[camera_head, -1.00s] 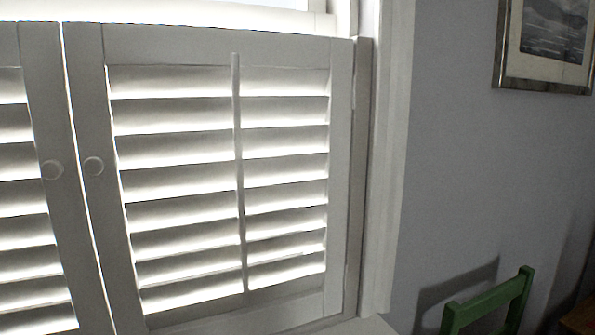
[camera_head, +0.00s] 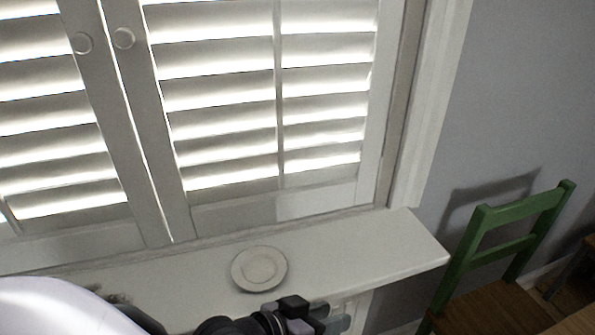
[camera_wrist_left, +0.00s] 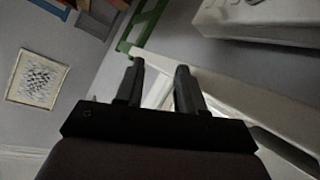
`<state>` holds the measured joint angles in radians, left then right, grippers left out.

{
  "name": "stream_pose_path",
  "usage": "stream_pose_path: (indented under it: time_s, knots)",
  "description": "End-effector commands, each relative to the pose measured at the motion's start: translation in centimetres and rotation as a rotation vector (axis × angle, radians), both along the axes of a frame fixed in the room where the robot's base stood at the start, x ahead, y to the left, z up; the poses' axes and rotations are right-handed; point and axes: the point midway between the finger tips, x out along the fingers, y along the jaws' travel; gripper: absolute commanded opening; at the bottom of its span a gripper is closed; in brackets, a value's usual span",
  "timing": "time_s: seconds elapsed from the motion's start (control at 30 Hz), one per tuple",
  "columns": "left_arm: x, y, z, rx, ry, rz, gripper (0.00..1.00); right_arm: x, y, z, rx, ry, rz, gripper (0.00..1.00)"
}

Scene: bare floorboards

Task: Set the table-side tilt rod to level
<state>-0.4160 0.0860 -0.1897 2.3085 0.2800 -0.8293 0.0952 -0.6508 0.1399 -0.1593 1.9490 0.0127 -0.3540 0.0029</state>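The right shutter panel in the head view has a thin white vertical tilt rod (camera_head: 279,90) down its slats (camera_head: 222,90). This panel is on the side of the green chair and the brown wooden surface. Its slats are tilted, with bright light between them. Part of another rod (camera_head: 10,215) shows on the left panel at the picture's edge. My left gripper (camera_head: 334,318) is low in the head view, in front of the sill and well below the rod. In the left wrist view its two dark fingers (camera_wrist_left: 160,82) stand apart with nothing between them. My right gripper is out of view.
A white sill (camera_head: 370,250) juts out below the shutters, with a small round plate (camera_head: 259,269) on it. Two round knobs (camera_head: 124,38) sit on the panels' meeting stiles. A green chair (camera_head: 515,210) stands at the right by a brown wooden surface (camera_head: 578,322).

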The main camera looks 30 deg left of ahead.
Motion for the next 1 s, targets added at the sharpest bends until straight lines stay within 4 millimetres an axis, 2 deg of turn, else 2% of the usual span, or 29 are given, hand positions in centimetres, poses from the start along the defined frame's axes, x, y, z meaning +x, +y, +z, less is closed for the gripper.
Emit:
stream_pose_path:
  time_s: [0.17,0.3,0.47,0.6,0.7,0.8,1.0]
  knots:
    - [3.6,-2.7,8.0,-0.287,-0.235,0.01,0.38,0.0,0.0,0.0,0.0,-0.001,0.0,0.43]
    - [5.4,-3.7,16.9,-0.618,-0.458,0.015,0.38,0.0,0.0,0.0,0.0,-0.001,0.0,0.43]
    - [5.9,-2.4,25.3,-1.005,-0.668,0.037,0.38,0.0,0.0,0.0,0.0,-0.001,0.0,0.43]
    - [5.4,0.3,31.2,-1.357,-0.811,0.061,0.38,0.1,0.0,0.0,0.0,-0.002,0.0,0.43]
    - [5.0,2.6,34.1,-1.61,-0.883,0.086,0.38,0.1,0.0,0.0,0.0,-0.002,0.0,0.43]
    - [4.8,5.0,36.0,-1.864,-0.931,0.12,0.38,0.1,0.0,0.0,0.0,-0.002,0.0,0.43]
    - [5.2,8.7,37.1,-2.346,-0.938,0.228,0.38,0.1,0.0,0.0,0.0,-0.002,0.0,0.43]
